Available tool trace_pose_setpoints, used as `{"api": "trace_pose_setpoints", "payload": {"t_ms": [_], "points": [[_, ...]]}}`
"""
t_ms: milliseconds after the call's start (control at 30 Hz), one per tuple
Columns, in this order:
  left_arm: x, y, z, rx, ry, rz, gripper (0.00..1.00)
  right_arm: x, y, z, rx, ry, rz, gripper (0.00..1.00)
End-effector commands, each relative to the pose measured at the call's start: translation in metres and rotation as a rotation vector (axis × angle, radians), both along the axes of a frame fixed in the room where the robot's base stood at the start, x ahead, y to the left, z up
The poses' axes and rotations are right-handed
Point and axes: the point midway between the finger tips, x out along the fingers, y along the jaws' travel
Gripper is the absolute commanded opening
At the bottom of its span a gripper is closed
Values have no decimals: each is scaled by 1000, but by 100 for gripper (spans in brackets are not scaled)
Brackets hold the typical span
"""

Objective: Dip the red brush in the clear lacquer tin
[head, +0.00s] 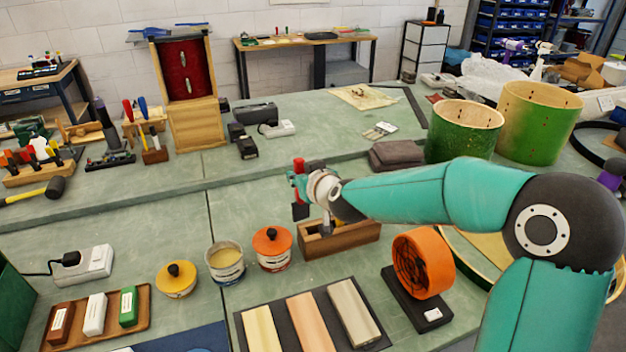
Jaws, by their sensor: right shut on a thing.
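My right gripper (302,188) is shut on the red brush (299,164). The brush is upright, its red handle end on top and its dark bristle end below the fingers. It is held in the air above the left end of a wooden brush box (343,240). An open tin (226,262) with pale yellowish contents stands on the bench to the lower left, apart from the brush. I cannot read its label. A tin with an orange lid (272,244) stands between it and the box. My left gripper is not in view.
A yellow-orange lid with a dark knob (176,279) lies left of the open tin. Sample boards (305,322) lie in front. An orange fan (423,264) stands on the right. A tray of small blocks (96,318) is at lower left.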

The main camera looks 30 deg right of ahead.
Motion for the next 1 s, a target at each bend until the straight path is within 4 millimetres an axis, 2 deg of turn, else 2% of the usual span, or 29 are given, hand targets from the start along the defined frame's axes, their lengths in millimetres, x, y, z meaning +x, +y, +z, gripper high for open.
{"api": "trace_pose_setpoints", "payload": {"t_ms": [100, 300, 533, 733, 1000], "points": [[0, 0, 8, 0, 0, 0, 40, 15, 36, 8, -2, 0, 93, 6], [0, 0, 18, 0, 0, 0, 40, 32, 102, 18, -2, 0, 248, 6], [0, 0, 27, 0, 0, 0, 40, 39, 164, 27, 0, 0, 376, 6], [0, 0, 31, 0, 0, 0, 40, 38, 191, 30, 1, -1, 420, 6], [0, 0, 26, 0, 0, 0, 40, 37, 196, 26, 1, -1, 427, 6]]}}
